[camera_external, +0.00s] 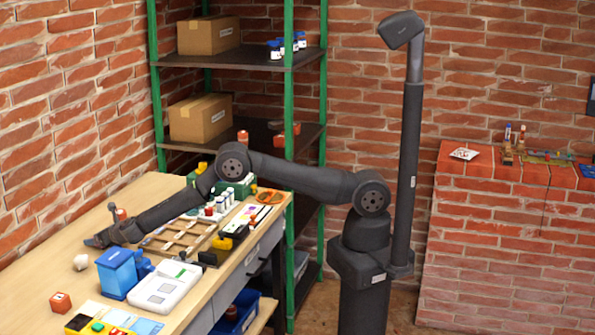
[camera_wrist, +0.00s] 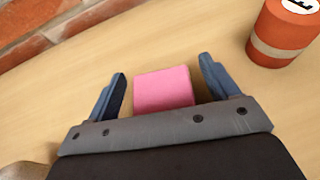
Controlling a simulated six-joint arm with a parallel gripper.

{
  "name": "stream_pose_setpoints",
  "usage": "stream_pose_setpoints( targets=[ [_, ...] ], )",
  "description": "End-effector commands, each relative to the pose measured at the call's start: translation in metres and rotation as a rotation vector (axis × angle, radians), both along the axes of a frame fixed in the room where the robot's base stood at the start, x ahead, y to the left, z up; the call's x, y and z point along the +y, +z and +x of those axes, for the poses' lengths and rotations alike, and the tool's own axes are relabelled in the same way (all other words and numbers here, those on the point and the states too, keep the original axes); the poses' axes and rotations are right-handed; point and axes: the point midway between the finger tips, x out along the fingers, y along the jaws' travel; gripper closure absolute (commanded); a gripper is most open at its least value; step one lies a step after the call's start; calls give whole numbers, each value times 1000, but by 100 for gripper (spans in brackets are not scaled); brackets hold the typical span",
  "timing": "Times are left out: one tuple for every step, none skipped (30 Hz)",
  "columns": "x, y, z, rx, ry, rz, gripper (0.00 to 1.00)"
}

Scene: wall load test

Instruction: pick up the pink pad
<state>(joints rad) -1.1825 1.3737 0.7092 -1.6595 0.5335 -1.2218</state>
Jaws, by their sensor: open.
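The pink pad (camera_wrist: 164,88) is a small pink block on the wooden table in the wrist view. It sits between the two blue fingers of my gripper (camera_wrist: 163,92), with a gap on each side. My gripper is open and empty, low at the table's far left side in the external view (camera_external: 92,240). I cannot make out the pink pad in the external view.
An orange cylinder with a pale band (camera_wrist: 285,32) stands right of my gripper. A blue box (camera_external: 117,273), a white device (camera_external: 165,287) and a wooden divided tray (camera_external: 160,243) stand nearby. The brick wall (camera_wrist: 50,25) is close behind.

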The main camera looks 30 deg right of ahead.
Motion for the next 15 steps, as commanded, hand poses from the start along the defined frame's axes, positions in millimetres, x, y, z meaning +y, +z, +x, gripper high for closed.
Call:
stream_pose_setpoints(
  targets=[
    [1, -2, 2, 0, 0, 0, 20],
    [2, -2, 2, 0, 0, 0, 20],
    [2, -2, 3, 0, 0, 0, 20],
    [2, -2, 3, 0, 0, 0, 20],
    [2, -2, 3, 0, 0, 0, 20],
    [2, -2, 3, 0, 0, 0, 20],
    [2, -2, 3, 0, 0, 0, 20],
    [2, -2, 3, 0, 0, 0, 20],
    [2, -2, 3, 0, 0, 0, 20],
    [2, -2, 3, 0, 0, 0, 24],
    [2, -2, 3, 0, 0, 0, 30],
    [2, -2, 3, 0, 0, 0, 38],
    [2, -2, 3, 0, 0, 0, 44],
    [2, -2, 3, 0, 0, 0, 49],
    [2, -2, 3, 0, 0, 0, 57]
  ],
)
